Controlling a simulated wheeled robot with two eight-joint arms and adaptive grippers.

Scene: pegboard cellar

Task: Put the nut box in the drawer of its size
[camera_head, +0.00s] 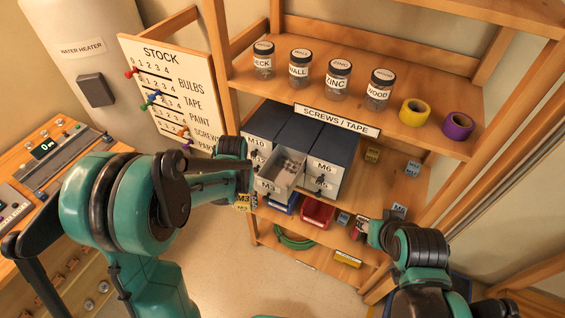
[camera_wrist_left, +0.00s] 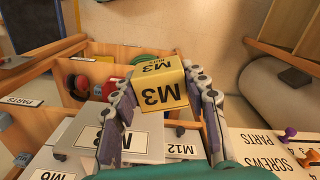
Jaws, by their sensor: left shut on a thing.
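My left gripper (camera_head: 243,180) is shut on the yellow nut box marked M3 (camera_head: 243,202), beside the left side of the drawer cabinet. In the left wrist view the M3 box (camera_wrist_left: 160,92) sits between the two fingers (camera_wrist_left: 163,100). The grey drawer cabinet (camera_head: 326,140) stands on the middle shelf, with labels such as M10 and M6. One drawer (camera_head: 285,170) is pulled out and holds small grey pieces; its label looks like M3, but is small. My right gripper (camera_head: 366,230) is at the shelf's front, right of the cabinet; its fingers are unclear.
A red bin (camera_head: 318,211) and a blue bin (camera_head: 284,205) sit below the cabinet. Labelled jars (camera_head: 338,80) and tape rolls (camera_head: 414,112) are on the shelf above. A stock board (camera_head: 170,90) stands at left.

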